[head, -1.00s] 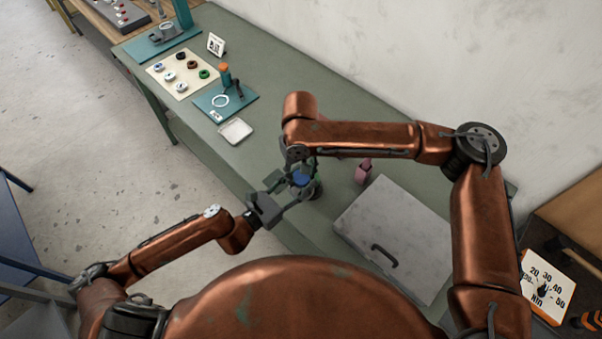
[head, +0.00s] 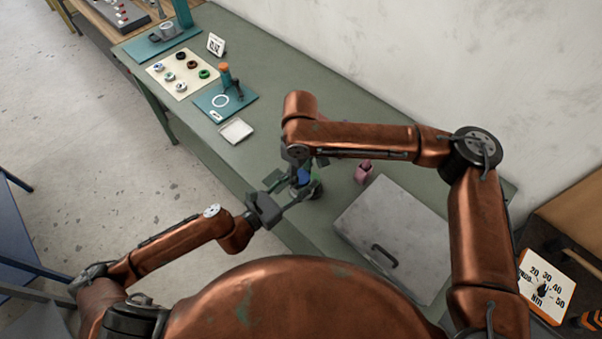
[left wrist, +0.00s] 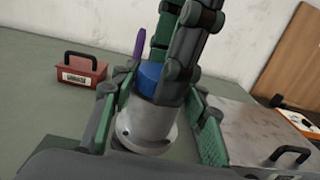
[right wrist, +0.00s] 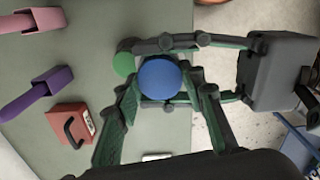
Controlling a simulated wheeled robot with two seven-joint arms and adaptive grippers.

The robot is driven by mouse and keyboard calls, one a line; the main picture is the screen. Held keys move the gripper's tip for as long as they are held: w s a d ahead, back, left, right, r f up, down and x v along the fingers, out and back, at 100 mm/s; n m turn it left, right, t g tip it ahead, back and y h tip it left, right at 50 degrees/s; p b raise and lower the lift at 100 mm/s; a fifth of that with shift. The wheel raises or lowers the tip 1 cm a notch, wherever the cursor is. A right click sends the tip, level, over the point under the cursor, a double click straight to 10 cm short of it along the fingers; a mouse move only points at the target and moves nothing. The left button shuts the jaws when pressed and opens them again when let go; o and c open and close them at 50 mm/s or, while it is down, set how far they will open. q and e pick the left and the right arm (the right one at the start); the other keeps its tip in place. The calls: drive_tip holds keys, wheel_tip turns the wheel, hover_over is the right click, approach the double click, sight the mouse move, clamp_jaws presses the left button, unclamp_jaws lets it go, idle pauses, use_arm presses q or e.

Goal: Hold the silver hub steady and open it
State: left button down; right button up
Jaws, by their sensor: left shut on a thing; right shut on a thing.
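The silver hub (left wrist: 145,125) stands upright on the green bench, with a blue cap (right wrist: 160,78) on top; the cap also shows in the left wrist view (left wrist: 150,78). My left gripper (head: 288,191) is shut around the hub's silver body from the side, one finger on each side in the left wrist view. My right gripper (head: 304,168) comes down from above, its fingers closed on the blue cap. In the head view the fingers hide most of the hub. A green round thing (right wrist: 123,65) shows beside the cap in the right wrist view.
A grey box with a handle (head: 395,235) stands right of the hub. A red box (left wrist: 80,75), a purple holder (right wrist: 35,95) and a pink holder (right wrist: 40,20) are close by. A white tray (head: 236,131) and a tool on a teal base (head: 222,102) lie farther left.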

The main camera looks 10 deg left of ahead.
drive_tip(key=o, duration=1.3)
